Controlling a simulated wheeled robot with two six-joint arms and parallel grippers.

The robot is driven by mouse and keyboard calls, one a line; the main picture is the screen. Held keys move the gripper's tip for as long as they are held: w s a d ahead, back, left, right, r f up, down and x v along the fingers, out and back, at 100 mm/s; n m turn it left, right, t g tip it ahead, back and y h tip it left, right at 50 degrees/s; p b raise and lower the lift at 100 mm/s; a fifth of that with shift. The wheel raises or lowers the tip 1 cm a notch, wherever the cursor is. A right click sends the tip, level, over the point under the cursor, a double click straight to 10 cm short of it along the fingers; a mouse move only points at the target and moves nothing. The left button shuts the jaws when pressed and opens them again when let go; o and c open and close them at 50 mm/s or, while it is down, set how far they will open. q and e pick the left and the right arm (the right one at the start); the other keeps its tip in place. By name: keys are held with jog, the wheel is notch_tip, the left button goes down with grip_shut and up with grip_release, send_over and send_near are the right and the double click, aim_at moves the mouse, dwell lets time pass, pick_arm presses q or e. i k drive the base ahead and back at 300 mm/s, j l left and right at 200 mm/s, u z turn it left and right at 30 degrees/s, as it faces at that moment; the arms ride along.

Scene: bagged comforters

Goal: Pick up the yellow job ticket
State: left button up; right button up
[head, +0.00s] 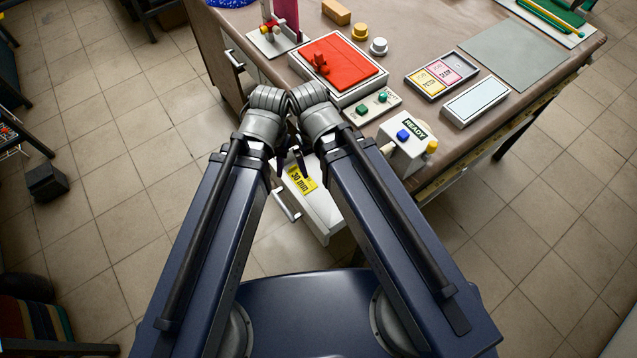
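A yellow ticket (302,179) with black print, which looks like "30 min", lies in the pulled-out white drawer (325,226) below the table's front edge. My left gripper (288,164) points down at the drawer, just above and left of the ticket. Its dark fingers look apart, with nothing visible between them. Whether they touch the ticket I cannot tell. My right arm's wrist is beside the left one, over the drawer's right side, and hides its own gripper. A shallow tray (441,75) on the table holds a yellow card and a pink card.
The brown table (400,37) carries a red pad in a white frame (340,62), a panel with green buttons (372,106), a box marked READY (407,140), a white-topped block (475,102) and a grey mat (514,54).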

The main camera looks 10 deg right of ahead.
aim_at(305, 186)
jog(key=k+j+z, duration=0.15)
jog(key=z, duration=0.3)
jog(key=k+z, duration=0.2)
jog(key=z, duration=0.2)
jog(key=k+j+z, duration=0.1)
jog(key=k+z, duration=0.15)
jog(key=z, duration=0.2)
